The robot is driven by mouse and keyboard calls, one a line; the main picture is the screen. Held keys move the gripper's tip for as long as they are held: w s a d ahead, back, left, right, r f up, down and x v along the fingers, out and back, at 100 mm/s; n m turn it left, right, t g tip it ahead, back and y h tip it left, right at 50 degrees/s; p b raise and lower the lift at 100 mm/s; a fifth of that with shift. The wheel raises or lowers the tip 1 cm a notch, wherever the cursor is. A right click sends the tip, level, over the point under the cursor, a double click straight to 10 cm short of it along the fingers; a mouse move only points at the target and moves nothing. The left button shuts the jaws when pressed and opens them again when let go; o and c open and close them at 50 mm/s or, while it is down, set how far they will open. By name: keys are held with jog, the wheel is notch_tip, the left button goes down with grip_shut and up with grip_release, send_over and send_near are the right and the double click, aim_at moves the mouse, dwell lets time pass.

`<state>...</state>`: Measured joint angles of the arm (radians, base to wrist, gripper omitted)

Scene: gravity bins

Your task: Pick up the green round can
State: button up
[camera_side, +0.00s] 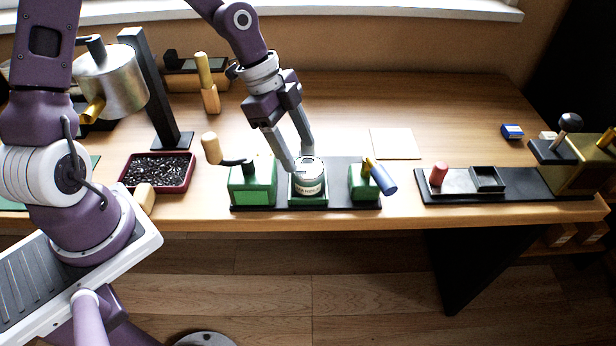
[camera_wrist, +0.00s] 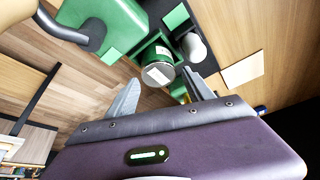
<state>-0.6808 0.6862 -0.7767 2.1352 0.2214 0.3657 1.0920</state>
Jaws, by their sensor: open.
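The round can (camera_side: 308,185) stands upright in a green square holder (camera_side: 308,201) on a black base plate (camera_side: 335,205). It looks pale with a dark-lettered label in the side view, and dark green with a pale end in the wrist view (camera_wrist: 157,70). My gripper (camera_side: 299,160) is open and points down at the can's top. In the wrist view the can shows between and just beyond the fingertips (camera_wrist: 161,79). Whether the fingers touch it, I cannot tell.
A green block (camera_side: 253,190) with a crank and tan knob stands left of the can. Another green block (camera_side: 362,184) with a blue-ended handle (camera_side: 382,178) stands close on the right. A red tray (camera_side: 187,180) of dark pieces lies farther left. The table behind is largely clear.

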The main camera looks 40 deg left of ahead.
aim_at(306, 167)
jog(key=x, duration=0.6)
jog(key=shift+s+d, duration=0.1)
jog(key=shift+d, duration=0.15)
grip_shut()
